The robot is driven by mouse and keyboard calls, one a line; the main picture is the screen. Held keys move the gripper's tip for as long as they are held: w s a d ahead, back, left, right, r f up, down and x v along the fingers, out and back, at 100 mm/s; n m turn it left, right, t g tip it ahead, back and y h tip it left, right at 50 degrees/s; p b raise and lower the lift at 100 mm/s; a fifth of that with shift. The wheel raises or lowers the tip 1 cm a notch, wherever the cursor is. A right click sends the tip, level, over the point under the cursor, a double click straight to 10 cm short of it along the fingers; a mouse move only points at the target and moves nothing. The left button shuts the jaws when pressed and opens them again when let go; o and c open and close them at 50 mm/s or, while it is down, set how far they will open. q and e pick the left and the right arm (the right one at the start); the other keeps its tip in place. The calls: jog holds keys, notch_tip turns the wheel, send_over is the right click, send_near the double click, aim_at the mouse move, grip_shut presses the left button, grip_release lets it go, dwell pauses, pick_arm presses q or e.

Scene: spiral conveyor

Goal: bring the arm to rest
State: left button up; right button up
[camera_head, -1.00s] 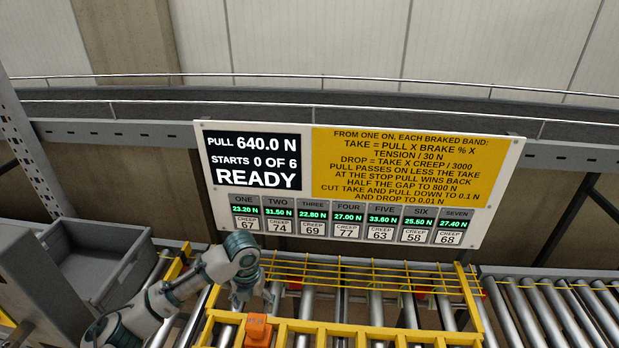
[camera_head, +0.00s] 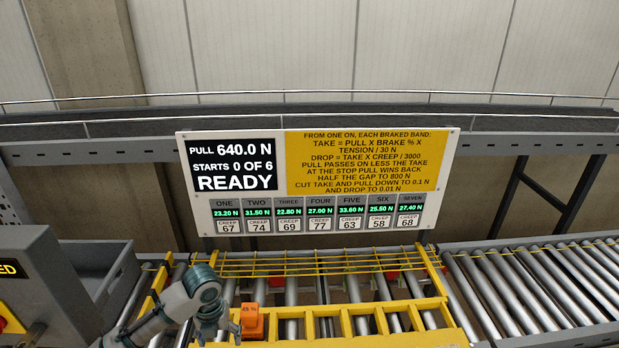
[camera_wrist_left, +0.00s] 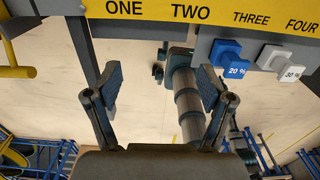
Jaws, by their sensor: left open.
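My left arm comes in from the lower left of the head view. Its gripper (camera_head: 218,326) hangs just left of an orange block (camera_head: 252,320) at the front left of the yellow cage. In the left wrist view the two fingers of this gripper (camera_wrist_left: 160,90) stand wide apart with nothing between them. Beyond them are a pale floor and a grey cylindrical part. My right gripper is in neither view.
A yellow cage (camera_head: 345,313) covers rollers below the display board (camera_head: 318,218). A grey bin (camera_head: 112,268) and a control box (camera_head: 45,285) stand left; open rollers (camera_head: 540,285) lie right. The wrist view shows a blue 20 % tag (camera_wrist_left: 227,57) and white 30 % tag (camera_wrist_left: 280,60).

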pick_arm(q)
jog(key=s+d+f+n+t+h, duration=0.1)
jog(key=s+d+f+n+h, duration=0.1)
jog(key=s+d+f+n, duration=0.55)
jog(key=s+d+f+n+t+h, duration=0.1)
jog(key=s+d+f+n, duration=0.35)
jog(key=f+n, duration=0.45)
jog(key=s+a+f+n+t+y, duration=0.1)
jog(key=s+a+f+n+y, duration=0.15)
jog(key=s+a+n, duration=0.4)
jog(key=s+a+f+n+y, duration=0.1)
jog(key=s+a+f+n, duration=0.3)
jog(key=s+n, duration=0.5)
notch_tip(320, 180, down, 28)
jog(key=s+g, duration=0.1)
jog(key=s+a+f+g, duration=0.1)
jog(key=s+a+f, duration=0.1)
jog(key=s+f, duration=1.2)
jog(key=s, duration=0.2)
jog(key=shift+s+a+n, duration=0.3)
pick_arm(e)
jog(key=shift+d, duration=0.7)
